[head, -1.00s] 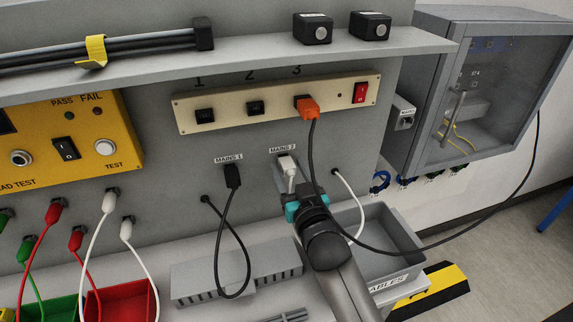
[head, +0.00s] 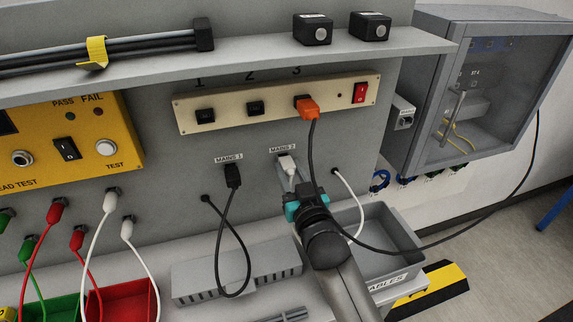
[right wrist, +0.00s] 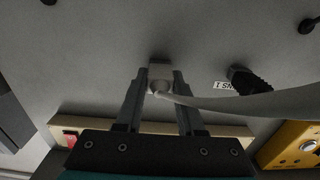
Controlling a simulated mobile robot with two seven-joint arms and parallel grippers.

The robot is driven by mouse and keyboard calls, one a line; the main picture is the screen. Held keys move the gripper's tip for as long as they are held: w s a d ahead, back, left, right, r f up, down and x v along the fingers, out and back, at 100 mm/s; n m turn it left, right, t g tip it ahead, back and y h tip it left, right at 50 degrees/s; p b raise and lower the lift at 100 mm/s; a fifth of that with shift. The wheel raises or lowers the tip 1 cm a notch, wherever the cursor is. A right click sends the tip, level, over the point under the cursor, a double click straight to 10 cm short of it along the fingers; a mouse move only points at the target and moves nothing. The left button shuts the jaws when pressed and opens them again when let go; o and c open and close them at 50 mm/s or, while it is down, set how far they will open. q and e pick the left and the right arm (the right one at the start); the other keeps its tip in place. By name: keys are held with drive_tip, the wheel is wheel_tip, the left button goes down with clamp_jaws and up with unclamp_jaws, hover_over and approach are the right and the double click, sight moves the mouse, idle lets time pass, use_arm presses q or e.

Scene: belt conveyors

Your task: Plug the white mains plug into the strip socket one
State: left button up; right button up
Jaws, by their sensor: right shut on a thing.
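The white mains plug (head: 287,165) is at the wall panel just under the MAINS 2 label, and it also shows in the right wrist view (right wrist: 160,73). My right gripper (head: 289,176) is shut on it, one finger on each side in the right wrist view (right wrist: 162,82). The plug's front is against or very near the panel; I cannot tell whether it is seated. The cream socket strip (head: 230,112) is above it. Its socket one (head: 205,116) at the left is empty. My left gripper is not in view.
Socket two (head: 255,107) is empty; an orange plug (head: 308,108) fills socket three, its dark cable hanging near my right arm. A black plug (head: 233,177) sits under MAINS 1. A shelf (head: 260,60) juts out above the strip. A grey bin (head: 390,240) stands below right.

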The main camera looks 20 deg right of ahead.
sight(292, 176)
clamp_jaws()
idle(0.3)
drive_tip(key=shift+s+d+p, duration=0.1)
drive_tip(key=shift+s+p, duration=1.1)
drive_tip(key=shift+s, duration=1.35)
